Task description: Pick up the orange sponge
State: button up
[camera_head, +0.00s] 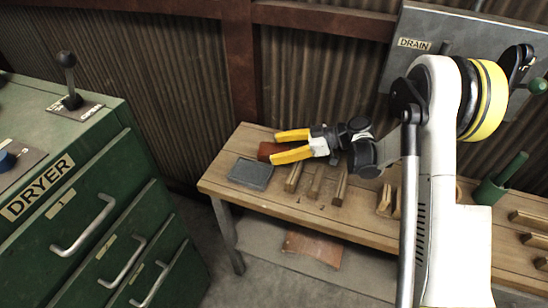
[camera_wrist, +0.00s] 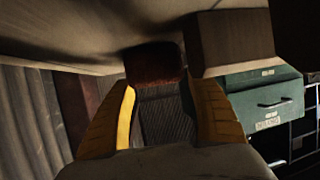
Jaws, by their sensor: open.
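The orange sponge (camera_head: 267,151) looks dark orange-brown and lies near the back left of the wooden bench (camera_head: 218,183). My gripper (camera_head: 276,146) reaches in low from the right, with its two yellow fingers pointing left. The fingers are apart, and the sponge shows at and between their tips. In the wrist view the sponge (camera_wrist: 152,64) is just ahead of my gripper (camera_wrist: 159,86), in the gap between the fingertips. Part of the sponge is hidden by the fingers in the head view. I cannot tell whether the fingers touch it.
A grey tray-like pad (camera_head: 250,174) lies just in front of the sponge. Upright wooden slats (camera_head: 315,186) stand to the right. A green holder (camera_head: 490,190) is farther right. A green dryer cabinet (camera_head: 95,215) stands left, across a gap. A corrugated wall (camera_head: 320,75) is behind.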

jog(key=shift+x, duration=0.8)
jog(key=shift+d, duration=0.1)
jog(key=c, duration=0.8)
jog(key=shift+r, duration=0.1)
